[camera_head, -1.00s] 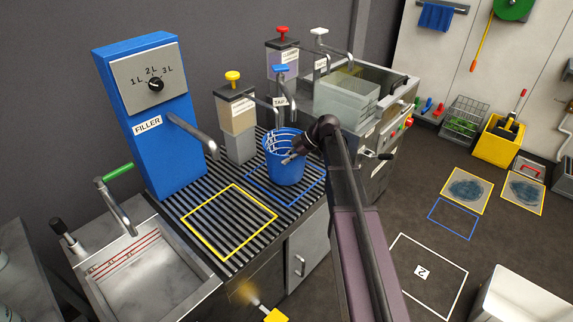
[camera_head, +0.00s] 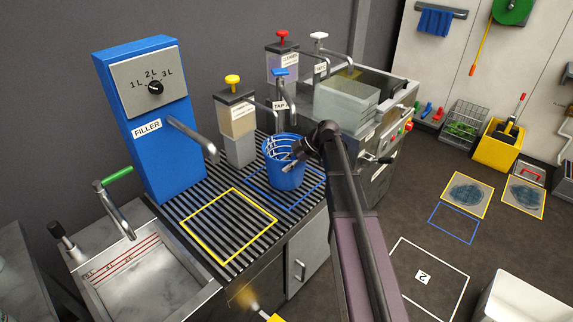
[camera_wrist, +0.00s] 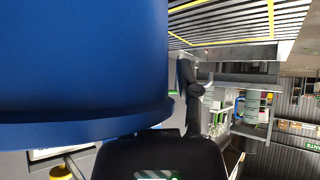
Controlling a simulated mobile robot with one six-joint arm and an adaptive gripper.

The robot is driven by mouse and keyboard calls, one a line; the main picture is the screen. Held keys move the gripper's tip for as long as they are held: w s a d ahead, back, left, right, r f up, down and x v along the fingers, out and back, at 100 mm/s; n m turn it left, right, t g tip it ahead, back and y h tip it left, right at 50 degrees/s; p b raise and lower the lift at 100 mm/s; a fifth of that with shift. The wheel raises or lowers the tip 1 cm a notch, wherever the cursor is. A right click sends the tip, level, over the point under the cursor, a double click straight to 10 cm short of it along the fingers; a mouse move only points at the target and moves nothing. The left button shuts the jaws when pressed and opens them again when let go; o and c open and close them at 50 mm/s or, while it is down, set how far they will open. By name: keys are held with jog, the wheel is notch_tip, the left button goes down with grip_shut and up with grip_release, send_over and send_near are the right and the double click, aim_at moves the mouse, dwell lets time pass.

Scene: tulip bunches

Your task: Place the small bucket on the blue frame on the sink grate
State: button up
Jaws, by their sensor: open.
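The small blue bucket (camera_head: 284,168) looks upright at the blue frame (camera_head: 256,187) on the slatted sink grate (camera_head: 205,236). Its base covers part of the frame. I cannot tell whether its whole base lies inside the outline or rests fully on the slats. My gripper (camera_head: 291,165) is open at the right side of the bucket, close to its wall. The fingers overlap the bucket in the head view, so contact is unclear. In the wrist view the bucket (camera_wrist: 80,60) fills the upper left, right by my gripper.
A yellow frame (camera_head: 229,189) on the grate is empty. The blue filler (camera_head: 150,120) and its spout stand at the left. The tap (camera_head: 281,88) and a yellow-topped dispenser (camera_head: 237,120) stand behind. A sink basin (camera_head: 150,275) lies front left.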

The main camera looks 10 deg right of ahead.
jog(key=shift+r, duration=0.15)
jog(key=shift+d+r+p, duration=0.3)
jog(key=shift+r+p, duration=0.1)
jog(key=shift+p, duration=0.15)
jog(key=p+v, duration=0.7)
jog(key=v, duration=0.4)
jog(key=shift+p, duration=0.3)
jog(key=shift+f, duration=0.1)
jog(key=s+a+f+m+h, duration=0.2)
jog(key=s+m+h, duration=0.1)
jog(key=s+m, duration=0.3)
jog(key=s+a+f+m+g+h, duration=0.1)
jog(key=s+a+m+h, duration=0.2)
jog(key=s+m, duration=0.3)
jog(key=s+a+f+m+h, duration=0.2)
jog(key=s+m, duration=0.4)
jog(key=s, duration=0.4)
jog(key=shift+a+f+g+h, duration=0.3)
jog(key=shift+a+h, duration=0.1)
jog(key=shift+a, duration=0.35)
